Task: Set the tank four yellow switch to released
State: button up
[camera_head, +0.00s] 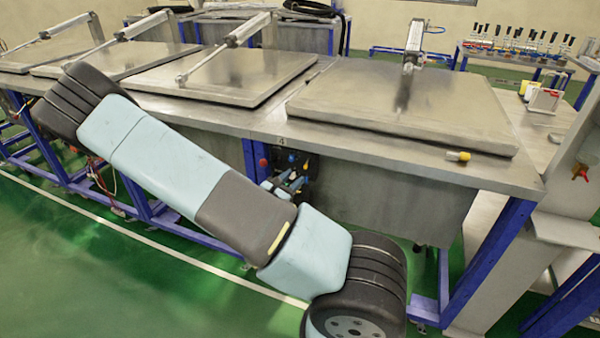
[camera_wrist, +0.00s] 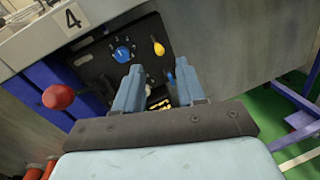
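The number 4 label (camera_wrist: 73,18) marks the tank edge in the wrist view. Below it is a black control panel (camera_wrist: 95,68). The yellow switch (camera_wrist: 158,47) sits on the panel's upper right, its handle slightly tilted in the picture. My gripper (camera_wrist: 157,72) points at the panel, with its two blue fingers apart and nothing visible between them. The yellow switch lies just beyond the fingertips and looks clear of them. In the head view my gripper (camera_head: 288,187) is in front of the tank four panel, and the switch is small there.
A blue knob (camera_wrist: 122,54) is left of the yellow switch. A red ball knob (camera_wrist: 58,97) stands out left of my fingers. Brass fittings show low between the fingers. The tank lid (camera_head: 405,105) lies flat above. Blue table legs (camera_head: 488,255) flank the tank.

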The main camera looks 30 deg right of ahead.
jog(key=x, duration=0.5)
jog(key=shift+w+d, duration=0.1)
jog(key=shift+d, duration=0.15)
grip_shut()
